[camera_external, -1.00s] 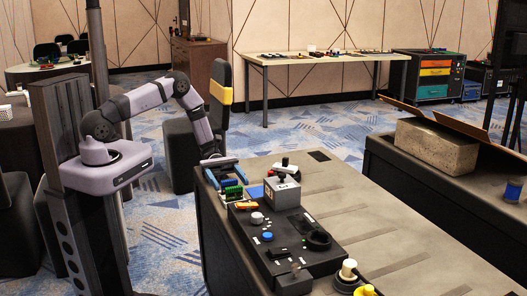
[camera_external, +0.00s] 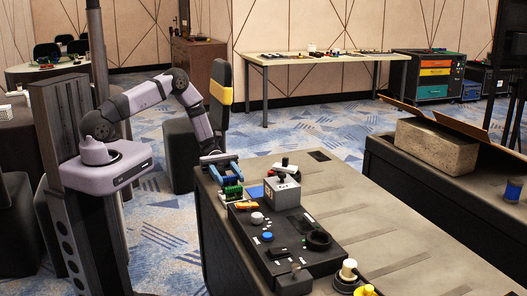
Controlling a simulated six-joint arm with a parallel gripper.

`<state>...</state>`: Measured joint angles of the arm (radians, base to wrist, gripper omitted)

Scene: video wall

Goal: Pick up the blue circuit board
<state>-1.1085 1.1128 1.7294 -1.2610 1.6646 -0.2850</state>
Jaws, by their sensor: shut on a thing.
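My gripper (camera_external: 226,173) is at the far left corner of the long dark bench, low over its top. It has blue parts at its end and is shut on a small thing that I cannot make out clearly. Green parts (camera_external: 232,193) show right below its tips; I cannot tell whether they touch. A flat blue piece (camera_external: 254,192), perhaps the blue circuit board, lies on the bench to the right of the gripper, beside a grey box.
The grey box with a joystick (camera_external: 283,191) stands close to the right of the gripper. A black control panel (camera_external: 284,238) with knobs and a blue button lies nearer the camera. The bench top (camera_external: 370,215) is mostly clear to the right.

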